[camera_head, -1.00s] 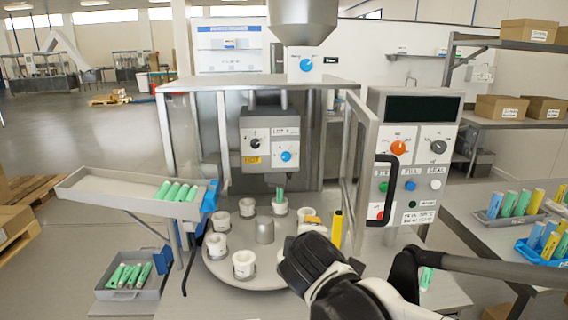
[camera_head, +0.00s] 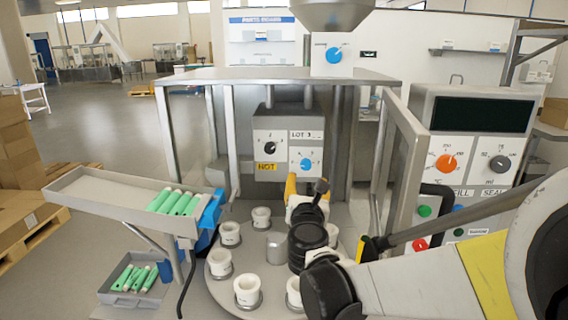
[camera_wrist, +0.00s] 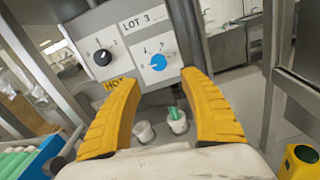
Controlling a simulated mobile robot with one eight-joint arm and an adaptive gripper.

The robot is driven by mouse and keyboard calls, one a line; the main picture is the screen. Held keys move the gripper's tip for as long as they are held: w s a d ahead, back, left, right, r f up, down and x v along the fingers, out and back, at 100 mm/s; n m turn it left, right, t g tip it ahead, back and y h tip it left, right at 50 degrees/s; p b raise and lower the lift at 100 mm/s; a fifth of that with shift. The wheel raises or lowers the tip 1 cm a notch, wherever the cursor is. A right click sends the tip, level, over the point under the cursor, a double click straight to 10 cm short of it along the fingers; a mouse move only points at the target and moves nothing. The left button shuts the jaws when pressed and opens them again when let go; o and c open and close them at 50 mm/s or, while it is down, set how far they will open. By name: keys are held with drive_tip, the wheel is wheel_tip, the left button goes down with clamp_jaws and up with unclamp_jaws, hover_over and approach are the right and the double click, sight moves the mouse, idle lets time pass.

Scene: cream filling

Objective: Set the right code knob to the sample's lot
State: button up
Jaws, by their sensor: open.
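The code panel (camera_head: 288,150) is a grey box at the back of the machine, with a label reading "LOT 3" and a yellow "HOT" tag. Its right code knob is blue (camera_head: 305,164) and sits under the label; it also shows in the wrist view (camera_wrist: 158,62). The left code knob is black (camera_head: 269,148). My gripper (camera_wrist: 163,80) is open and empty, its yellow fingers spread below and either side of the blue knob in the wrist view, apart from it. In the head view the fingers are partly hidden by my wrist.
A turntable (camera_head: 222,291) with several white cups stands below the panel. One cup (camera_wrist: 177,122) holds a green tube. The open guard door (camera_head: 407,165) stands at right, near my arm. A chute (camera_head: 100,194) with green tubes is at left.

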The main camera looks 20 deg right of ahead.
sight(306, 166)
drive_tip(key=b+x, duration=0.2)
drive_tip(key=x, duration=0.7)
drive_tip(key=shift+w+b, duration=0.25)
drive_tip(key=shift+b, duration=0.15)
clamp_jaws()
